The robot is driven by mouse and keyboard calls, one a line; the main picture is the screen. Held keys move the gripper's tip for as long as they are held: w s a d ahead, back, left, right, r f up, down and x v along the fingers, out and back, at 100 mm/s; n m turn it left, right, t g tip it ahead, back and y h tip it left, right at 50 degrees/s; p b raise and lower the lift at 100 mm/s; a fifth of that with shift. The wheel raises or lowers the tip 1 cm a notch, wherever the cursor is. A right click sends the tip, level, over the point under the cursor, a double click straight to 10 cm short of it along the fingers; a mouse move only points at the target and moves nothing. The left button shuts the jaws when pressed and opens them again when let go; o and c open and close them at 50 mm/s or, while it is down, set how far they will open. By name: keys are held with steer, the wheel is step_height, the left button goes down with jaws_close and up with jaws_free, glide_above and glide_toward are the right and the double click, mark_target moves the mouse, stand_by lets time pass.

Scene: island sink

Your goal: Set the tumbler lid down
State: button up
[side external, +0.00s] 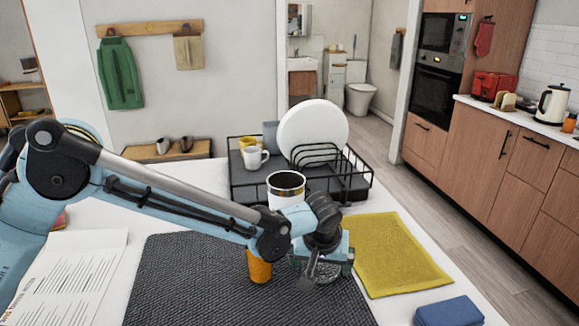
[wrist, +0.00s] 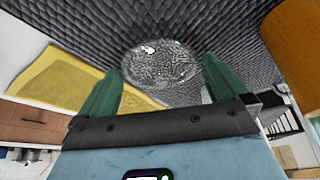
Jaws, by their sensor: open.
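The tumbler lid (wrist: 160,66) is a round, clear, textured disc over the dark woven mat (wrist: 60,22). It lies between the green fingertips of my gripper (wrist: 162,68), which are open with the lid's edges close to both. I cannot tell whether either finger touches it. In the side view my gripper (side external: 322,264) points down at the right part of the mat (side external: 185,270), and the lid (side external: 326,272) shows partly below it. The white tumbler (side external: 285,188) with a dark top stands behind my arm, its lower part hidden.
An orange cup (side external: 260,268) stands close left of my gripper. A black dish rack (side external: 240,185) holds a white plate (side external: 313,130) and mugs. The mat's left part is clear.

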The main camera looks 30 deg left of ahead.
steer(key=v, duration=1.2)
steer(key=shift+a, duration=0.1)
steer(key=shift+m+t+h, duration=0.4)
steer(key=shift+m+h, duration=0.2)
steer(key=shift+h, duration=0.1)
steer(key=s+a+r, duration=0.1)
steer(key=s+a, duration=0.1)
steer(key=a, duration=0.2)
steer(key=s+a+r, duration=0.2)
steer(key=a, duration=0.2)
steer(key=s+a+r, duration=0.1)
steer(key=s+a, duration=0.1)
steer(key=a, duration=0.2)
steer(key=shift+a+r, duration=0.2)
steer(key=shift+r, duration=0.1)
steer(key=s+a+f+m+t, duration=0.2)
steer(key=s+a+f+m, duration=0.1)
steer(key=s+a, duration=0.6)
steer(key=shift+s+a+f, duration=0.15)
steer(key=shift+a+f, duration=0.05)
steer(key=shift+f, duration=0.05)
